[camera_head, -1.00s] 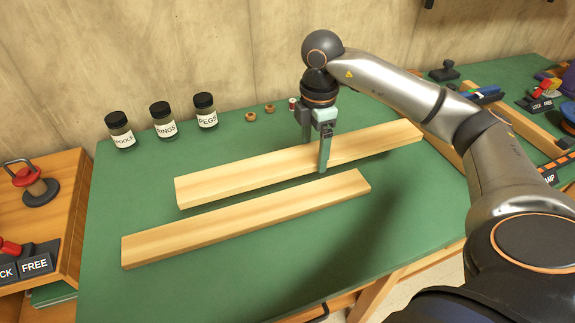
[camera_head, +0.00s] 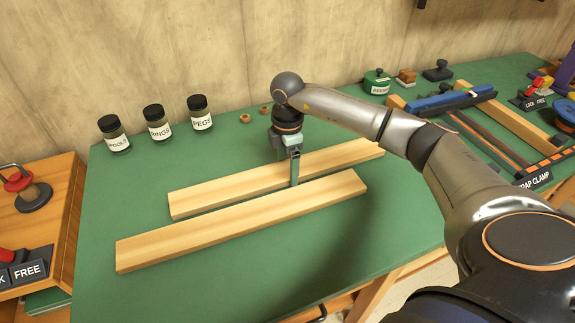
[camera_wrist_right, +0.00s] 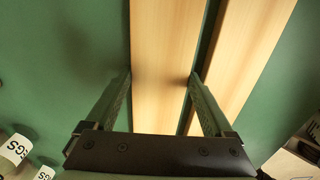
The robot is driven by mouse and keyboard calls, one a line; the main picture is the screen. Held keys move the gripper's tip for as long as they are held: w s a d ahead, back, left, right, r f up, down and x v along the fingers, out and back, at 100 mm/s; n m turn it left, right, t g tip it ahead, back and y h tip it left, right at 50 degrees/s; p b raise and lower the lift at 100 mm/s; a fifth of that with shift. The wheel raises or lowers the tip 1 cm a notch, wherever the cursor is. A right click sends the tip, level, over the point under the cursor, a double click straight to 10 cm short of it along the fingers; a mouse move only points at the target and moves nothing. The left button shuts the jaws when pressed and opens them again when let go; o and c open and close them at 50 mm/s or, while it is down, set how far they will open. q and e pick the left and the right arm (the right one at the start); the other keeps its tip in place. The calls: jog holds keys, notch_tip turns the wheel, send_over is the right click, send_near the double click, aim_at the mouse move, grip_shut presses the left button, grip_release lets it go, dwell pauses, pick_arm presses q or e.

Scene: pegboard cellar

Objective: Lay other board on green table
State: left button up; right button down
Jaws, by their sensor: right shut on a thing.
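Two long pale wooden boards run side by side on the green table (camera_head: 405,225). The near board (camera_head: 230,225) lies flat on it. My right gripper (camera_head: 291,181) is shut across the far board (camera_head: 222,188), right of its middle. In the right wrist view, the gripper's fingers (camera_wrist_right: 160,77) stand on either side of this board (camera_wrist_right: 165,40), with the near board (camera_wrist_right: 250,55) beside it to the right. The far board is level and at or very near the table top, with a narrow gap between the boards. My left gripper is not in view.
Three labelled jars (camera_head: 157,122) and two small wooden rings (camera_head: 245,118) stand along the back. A strap clamp frame (camera_head: 500,130) and a green tin (camera_head: 377,82) are at the right. The front right of the table is clear.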

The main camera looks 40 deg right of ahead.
aim_at(288, 170)
jog(key=shift+f, duration=0.1)
grip_release()
notch_tip(288, 170, up, 12)
jog(key=shift+p, duration=0.45)
